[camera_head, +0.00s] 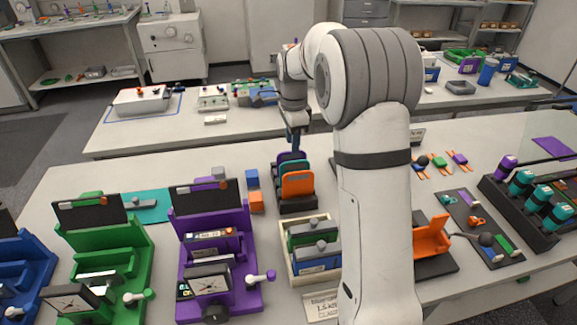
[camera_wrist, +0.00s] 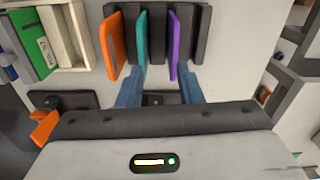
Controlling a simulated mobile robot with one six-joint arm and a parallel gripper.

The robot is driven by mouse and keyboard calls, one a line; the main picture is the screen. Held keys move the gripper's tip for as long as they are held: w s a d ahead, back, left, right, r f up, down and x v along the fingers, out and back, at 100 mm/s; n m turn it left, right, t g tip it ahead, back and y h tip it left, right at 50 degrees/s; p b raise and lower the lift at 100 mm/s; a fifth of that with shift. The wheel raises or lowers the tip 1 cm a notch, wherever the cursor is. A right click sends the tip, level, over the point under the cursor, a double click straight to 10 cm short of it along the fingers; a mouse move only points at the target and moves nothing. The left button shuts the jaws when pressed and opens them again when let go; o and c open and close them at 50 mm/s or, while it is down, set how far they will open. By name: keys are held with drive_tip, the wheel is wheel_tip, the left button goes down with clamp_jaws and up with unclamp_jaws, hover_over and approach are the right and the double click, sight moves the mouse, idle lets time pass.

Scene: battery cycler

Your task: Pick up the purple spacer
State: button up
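A black slotted rack (camera_head: 297,206) holds upright orange, teal and purple plates. The purple plate, which looks like the purple spacer (camera_head: 291,156), is in the far slot, and only its upper edge shows past the teal one. In the wrist view the purple spacer (camera_wrist: 174,45) is the rightmost of the three, beside the teal plate (camera_wrist: 142,38) and the orange plate (camera_wrist: 112,45). My gripper (camera_wrist: 160,74) has its two blue fingers apart with nothing visibly held. In the head view my gripper (camera_head: 293,140) is just above the rack's far end. Whether the fingers touch any plate cannot be told.
Purple (camera_head: 213,262) and green (camera_head: 105,262) stations stand to the left. My arm hides the table right of the rack.

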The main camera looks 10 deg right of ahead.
drive_tip(key=shift+m, duration=0.5)
drive_tip(key=f, duration=0.3)
drive_tip(key=w+f+p, duration=0.1)
drive_tip(key=f, duration=0.2)
drive_tip(key=w+f+p, duration=0.1)
drive_tip(key=f, duration=0.2)
drive_tip(key=shift+f, duration=0.15)
clamp_jaws()
